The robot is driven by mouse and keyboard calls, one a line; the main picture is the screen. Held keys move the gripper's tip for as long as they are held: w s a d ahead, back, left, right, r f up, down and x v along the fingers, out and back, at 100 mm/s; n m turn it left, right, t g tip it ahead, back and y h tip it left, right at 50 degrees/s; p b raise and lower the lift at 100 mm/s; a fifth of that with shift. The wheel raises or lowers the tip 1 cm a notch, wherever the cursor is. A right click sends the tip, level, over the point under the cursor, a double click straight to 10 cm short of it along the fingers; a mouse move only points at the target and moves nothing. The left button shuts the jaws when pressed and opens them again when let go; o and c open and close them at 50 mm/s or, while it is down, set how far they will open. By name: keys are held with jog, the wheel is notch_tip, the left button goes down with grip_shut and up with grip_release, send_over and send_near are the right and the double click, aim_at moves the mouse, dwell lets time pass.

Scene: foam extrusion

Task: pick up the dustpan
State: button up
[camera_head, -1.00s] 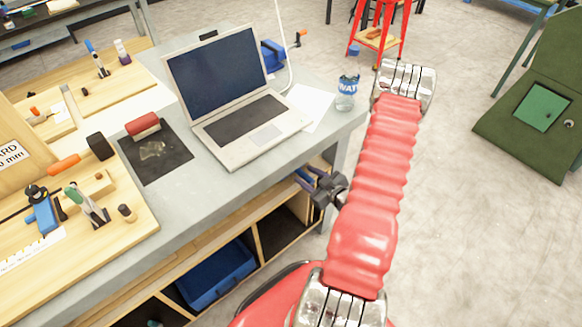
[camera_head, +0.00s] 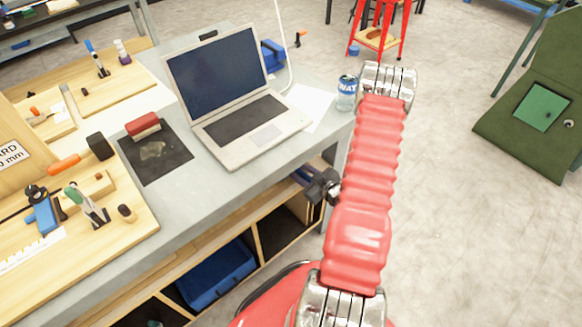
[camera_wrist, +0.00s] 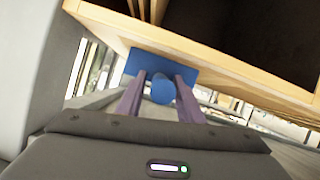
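The dustpan appears in the wrist view as a blue flat panel (camera_wrist: 192,72) with a rounded blue handle end (camera_wrist: 162,90) facing the camera, by the wooden shelf. My gripper (camera_wrist: 160,78) has its two purple fingers apart, one on each side of the handle end. I cannot tell whether they touch it. In the head view my gripper (camera_head: 301,177) reaches to the open front of the bench's shelf, and its fingertips are partly hidden. I cannot make out the dustpan for sure in the head view.
The wooden shelf edge (camera_wrist: 215,58) lies close to my fingers. A grey bench (camera_head: 225,182) above it holds a laptop (camera_head: 240,100) and a can (camera_head: 346,93) close to my arm. A blue bin (camera_head: 215,278) sits in a lower compartment.

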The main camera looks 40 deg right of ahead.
grip_shut()
jog(key=shift+r, duration=0.1)
dwell(0.3)
jog(key=shift+r, duration=1.8)
jog(key=s, duration=1.8)
jog(key=shift+a+f, duration=0.15)
jog(key=shift+a, duration=0.15)
